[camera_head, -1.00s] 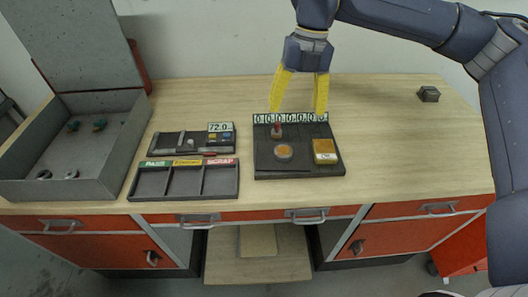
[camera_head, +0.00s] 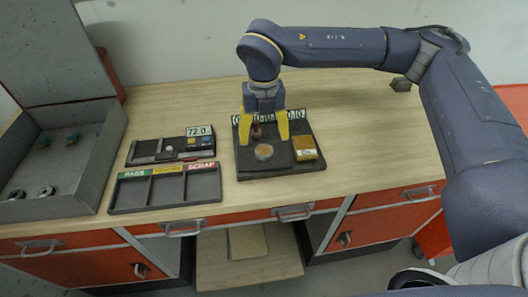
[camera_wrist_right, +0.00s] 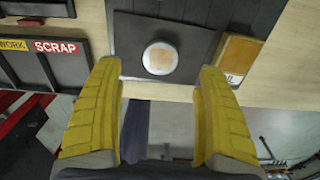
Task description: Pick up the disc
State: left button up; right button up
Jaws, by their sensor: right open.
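A round disc (camera_head: 264,152) with a pale rim and an orange-brown face lies on the black fixture plate (camera_head: 290,172). It also shows in the right wrist view (camera_wrist_right: 160,58), near the top middle. My right gripper (camera_head: 264,140) has its yellow fingers pointing down over the fixture, spread wide and empty. In the right wrist view its fingertips (camera_wrist_right: 159,72) are to either side of the disc and apart from it. My left gripper is not in view.
A labelled sorting tray (camera_head: 165,208) and a gauge with a 72.0 display (camera_head: 199,131) lie left. A grey bin (camera_head: 70,190) holds several parts.

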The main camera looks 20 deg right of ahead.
aim_at(264, 150)
jog(key=shift+s+f, duration=0.1)
jog(key=shift+f, duration=3.1)
grip_shut()
